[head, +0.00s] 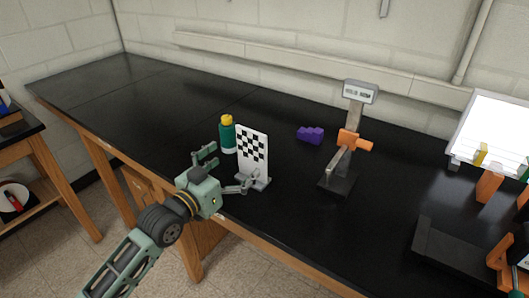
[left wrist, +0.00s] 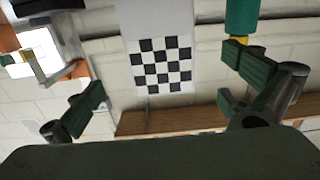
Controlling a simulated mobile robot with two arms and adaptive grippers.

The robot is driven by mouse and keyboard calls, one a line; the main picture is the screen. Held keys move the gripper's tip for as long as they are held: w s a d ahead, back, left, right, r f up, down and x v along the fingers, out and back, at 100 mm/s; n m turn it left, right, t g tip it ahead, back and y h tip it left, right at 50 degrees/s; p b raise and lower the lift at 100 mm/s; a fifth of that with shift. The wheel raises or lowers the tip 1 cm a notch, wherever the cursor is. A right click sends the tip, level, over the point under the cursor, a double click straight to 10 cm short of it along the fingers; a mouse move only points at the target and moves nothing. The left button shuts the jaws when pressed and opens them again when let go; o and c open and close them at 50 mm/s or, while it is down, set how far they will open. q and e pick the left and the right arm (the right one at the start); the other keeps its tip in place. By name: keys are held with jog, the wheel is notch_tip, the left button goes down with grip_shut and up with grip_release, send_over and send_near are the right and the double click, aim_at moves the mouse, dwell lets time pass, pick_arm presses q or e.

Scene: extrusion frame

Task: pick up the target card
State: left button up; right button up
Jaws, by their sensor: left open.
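The target card (head: 254,147), white with a black checker pattern, stands upright in a small grey base (head: 262,183) on the black bench. My left gripper (head: 228,169) is open and empty just in front of the card. One finger is near the green bottle and the other overlaps the card's foot in the head view. In the left wrist view the card (left wrist: 160,62) shows in the gap between the open fingers (left wrist: 168,92), with space on both sides. I cannot tell whether a finger touches the card or base. My right gripper is not in view.
A green bottle with a yellow cap (head: 227,134) stands close behind-left of the card. A purple block (head: 310,134) and a stand with an orange clamp and sign (head: 338,184) are to the right. A bright panel (head: 494,132) is far right. The bench's left part is clear.

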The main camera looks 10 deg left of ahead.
aim_at(250, 148)
pick_arm(q)
jog(key=shift+w+d+r, duration=0.25)
jog(key=shift+w+r, duration=0.05)
jog(key=shift+w, duration=0.4)
jog(key=p+x, duration=0.1)
jog(key=x, duration=0.2)
jog(key=shift+w+r, duration=0.1)
jog(key=shift+p+x, duration=0.45)
jog(key=shift+x, duration=0.7)
jog(key=shift+w+d+f, duration=0.1)
jog(key=shift+w+f, duration=0.1)
jog(key=shift+w, duration=0.2)
jog(key=shift+c, duration=0.8)
jog(key=c, duration=1.7)
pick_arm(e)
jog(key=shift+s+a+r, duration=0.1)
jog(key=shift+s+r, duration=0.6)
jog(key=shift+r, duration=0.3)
